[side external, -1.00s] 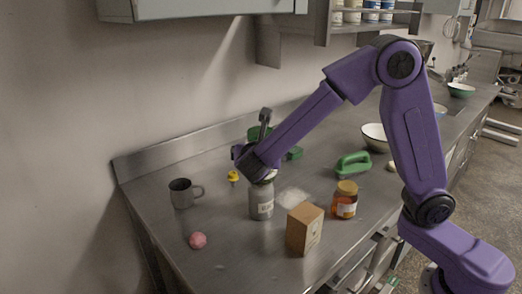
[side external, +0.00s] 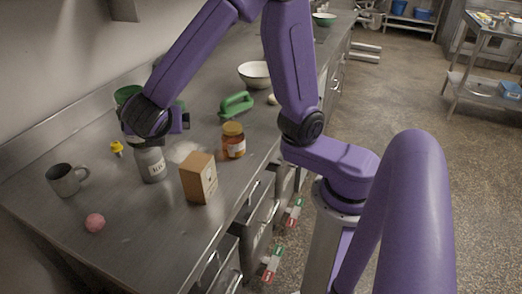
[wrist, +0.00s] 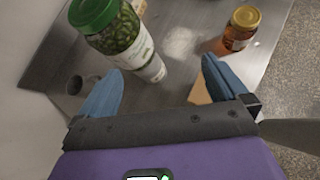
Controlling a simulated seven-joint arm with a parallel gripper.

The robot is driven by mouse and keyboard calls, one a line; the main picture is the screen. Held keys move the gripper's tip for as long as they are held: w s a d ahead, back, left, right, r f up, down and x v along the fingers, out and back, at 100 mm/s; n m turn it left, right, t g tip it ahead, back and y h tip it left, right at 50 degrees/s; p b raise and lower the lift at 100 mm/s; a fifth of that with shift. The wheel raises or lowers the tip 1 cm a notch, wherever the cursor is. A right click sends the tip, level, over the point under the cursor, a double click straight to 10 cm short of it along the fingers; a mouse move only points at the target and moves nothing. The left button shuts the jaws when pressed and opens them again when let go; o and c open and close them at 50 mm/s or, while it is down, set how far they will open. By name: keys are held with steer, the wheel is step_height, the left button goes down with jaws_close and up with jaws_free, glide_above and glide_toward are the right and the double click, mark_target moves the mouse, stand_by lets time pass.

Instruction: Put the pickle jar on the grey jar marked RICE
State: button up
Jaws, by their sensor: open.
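The pickle jar, with a green lid and white label, shows large in the wrist view (wrist: 118,28). In the side view only its green lid (side external: 127,94) shows beside my wrist, which hides its body. The grey jar marked RICE (side external: 151,164) stands upright on the counter. In the wrist view a narrower grey-white jar (wrist: 153,70) shows below the pickle jar, which appears to stand on it; their contact is hard to see. My gripper (wrist: 162,86) is open, its blue fingers apart, with the jars beyond them. In the side view the arm hides the fingers.
A brown box (side external: 198,178) and an amber jar with a yellow lid (side external: 233,142) stand right of the RICE jar. A grey mug (side external: 65,180), pink ball (side external: 95,222) and small yellow item (side external: 117,149) lie left. A green-handled brush (side external: 236,104) and bowl (side external: 255,74) are farther back.

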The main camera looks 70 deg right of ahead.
steer(key=s+d+f+m+g+y, duration=0.2)
steer(key=s+m+y, duration=0.1)
steer(key=s, duration=0.4)
steer(key=s+d+f+m+g+y, duration=0.2)
steer(key=s+m, duration=0.3)
steer(key=s, duration=0.3)
steer(key=s+d+f+m+g+y, duration=0.2)
steer(key=s+m+g+y, duration=0.1)
steer(key=s, duration=0.4)
steer(key=shift+s+m+y, duration=0.3)
steer(key=shift+s+m, duration=0.05)
steer(key=shift+m, duration=0.15)
